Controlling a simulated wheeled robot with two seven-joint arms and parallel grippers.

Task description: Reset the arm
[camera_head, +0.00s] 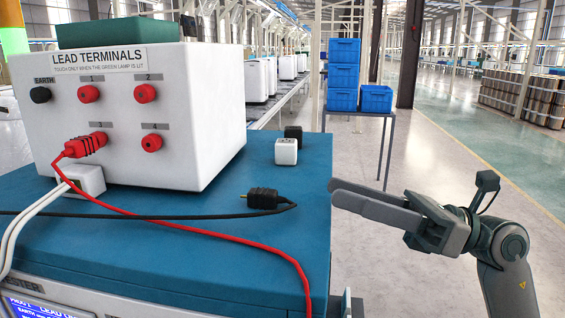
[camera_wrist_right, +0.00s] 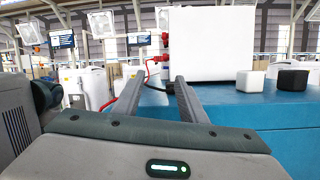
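My right gripper (camera_head: 333,191) is open and empty, held in the air just right of the blue bench top. In the right wrist view its two fingers (camera_wrist_right: 160,78) stand apart with nothing between them. My left gripper is not in view. A white box labelled LEAD TERMINALS (camera_head: 122,122) stands on the blue bench top (camera_head: 240,240). A red plug (camera_head: 86,145) sits in terminal 3, and its red lead runs over the front of the bench. A black plug (camera_head: 262,198) with a bare metal tip lies loose on the bench. The black EARTH socket (camera_head: 40,95) is empty.
A white cube (camera_head: 286,151) and a black cube (camera_head: 294,134) sit on the bench behind the black plug. Blue crates (camera_head: 343,76) are stacked on a stand beyond. An orange and green light (camera_head: 12,30) shows at far left. Floor right of the bench is clear.

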